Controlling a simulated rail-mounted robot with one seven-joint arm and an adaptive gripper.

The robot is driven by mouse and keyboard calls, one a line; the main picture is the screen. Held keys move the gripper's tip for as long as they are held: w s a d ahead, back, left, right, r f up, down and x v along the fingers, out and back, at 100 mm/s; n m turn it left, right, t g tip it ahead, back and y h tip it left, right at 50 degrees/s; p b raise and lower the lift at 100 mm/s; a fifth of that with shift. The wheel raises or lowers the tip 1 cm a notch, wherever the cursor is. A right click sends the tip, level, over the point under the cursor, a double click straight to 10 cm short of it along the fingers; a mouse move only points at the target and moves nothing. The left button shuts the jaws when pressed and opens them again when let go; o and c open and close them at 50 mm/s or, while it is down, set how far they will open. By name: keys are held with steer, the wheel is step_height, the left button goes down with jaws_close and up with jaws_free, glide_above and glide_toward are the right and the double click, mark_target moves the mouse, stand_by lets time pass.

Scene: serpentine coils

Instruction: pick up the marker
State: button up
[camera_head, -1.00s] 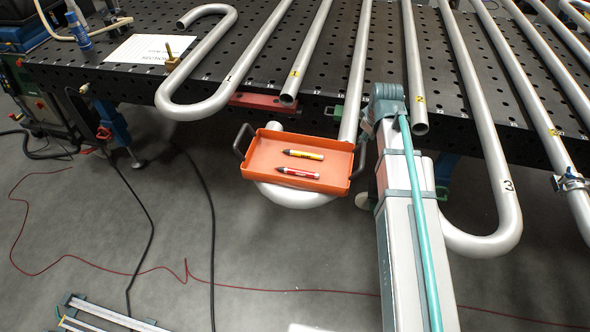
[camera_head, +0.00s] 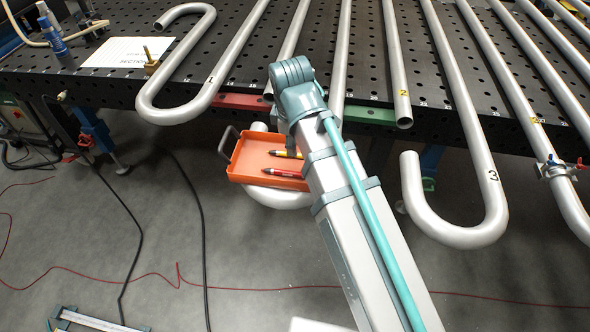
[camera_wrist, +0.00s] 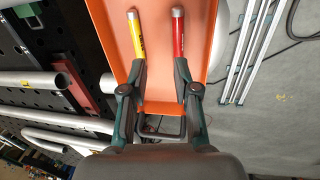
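A yellow marker (camera_head: 286,154) and a red marker (camera_head: 285,173) lie side by side in a shallow orange tray (camera_head: 243,158). My arm covers their right ends in the head view. In the wrist view, the yellow marker (camera_wrist: 136,38) is at the left and the red marker (camera_wrist: 179,36) at the right, with the tray floor (camera_wrist: 158,35) between them. My gripper (camera_wrist: 160,66) is open over the tray. Its left fingertip overlaps the yellow marker's near part, and its right fingertip overlaps the red one's. Whether they touch cannot be told. The head view hides my fingers.
The black perforated table (camera_head: 110,82) carries several grey pipes, including a hooked one (camera_head: 465,235) that overhangs its front edge. The tray has a dark handle (camera_head: 226,140) at its left and sits in front of the table. Cables lie on the floor.

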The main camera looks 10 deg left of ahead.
mark_target(289, 172)
steer(key=shift+n, duration=0.3)
steer(key=shift+s+a+f+p, duration=0.2)
steer(key=shift+f+p, duration=0.3)
steer(key=shift+f, duration=1.15)
steer(key=shift+s+a+f+p, duration=0.15)
steer(key=shift+f+p, duration=0.3)
steer(key=shift+f, duration=1.25)
steer(key=shift+s+a+f+p, duration=0.2)
steer(key=shift+f+p, duration=0.3)
steer(key=shift+f, duration=1.15)
jaws_close()
